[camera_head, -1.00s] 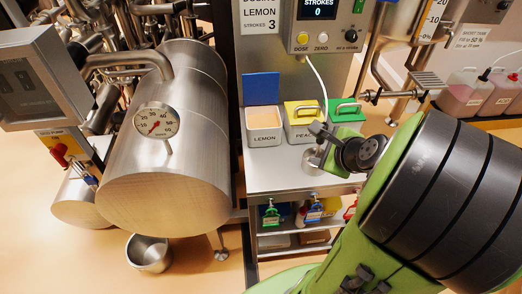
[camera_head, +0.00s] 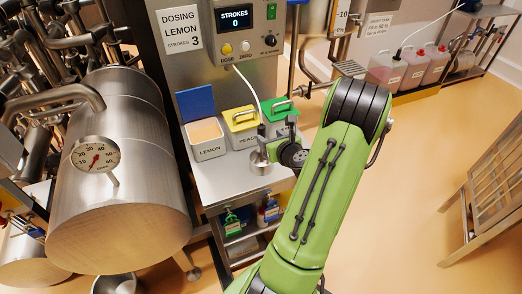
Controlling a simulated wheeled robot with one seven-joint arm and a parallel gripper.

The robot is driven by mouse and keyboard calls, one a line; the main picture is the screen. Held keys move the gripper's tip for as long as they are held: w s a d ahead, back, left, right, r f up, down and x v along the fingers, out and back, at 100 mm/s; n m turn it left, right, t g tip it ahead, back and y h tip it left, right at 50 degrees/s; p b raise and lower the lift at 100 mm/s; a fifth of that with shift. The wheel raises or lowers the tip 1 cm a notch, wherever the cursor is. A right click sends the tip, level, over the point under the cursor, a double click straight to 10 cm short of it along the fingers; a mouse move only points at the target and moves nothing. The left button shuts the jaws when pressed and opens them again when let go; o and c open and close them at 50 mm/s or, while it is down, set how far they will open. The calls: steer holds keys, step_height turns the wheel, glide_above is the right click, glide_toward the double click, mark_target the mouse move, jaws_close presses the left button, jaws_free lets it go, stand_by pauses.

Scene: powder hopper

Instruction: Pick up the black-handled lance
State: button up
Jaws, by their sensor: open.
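I cannot make out a black-handled lance for sure in the head view. A thin white hose (camera_head: 245,82) runs down from the dosing unit behind the bins, and its lower end is hidden. My gripper (camera_head: 268,149) is over the front right of the steel bench (camera_head: 214,184), beside the peach bin (camera_head: 243,141). It is small and partly hidden by my wrist, with its jaws open and nothing visibly held. A round steel piece (camera_head: 259,168) shows just below it; I cannot tell whether they touch.
The lemon bin (camera_head: 208,153) stands open with its blue lid (camera_head: 196,101) raised. A green-lidded bin (camera_head: 275,109) is behind my gripper. A large steel drum (camera_head: 120,200) with a dial stands left. Pink jugs (camera_head: 390,72) and a slatted rack (camera_head: 497,170) are right, with clear floor between.

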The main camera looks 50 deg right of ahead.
mark_target(263, 132)
steer(key=x, duration=0.8)
steer(key=shift+w+f, duration=0.2)
steer(key=shift+s+a, duration=0.1)
steer(key=shift+s, duration=0.05)
steer(key=shift+c, duration=0.6)
jaws_close()
steer(key=shift+r, duration=0.1)
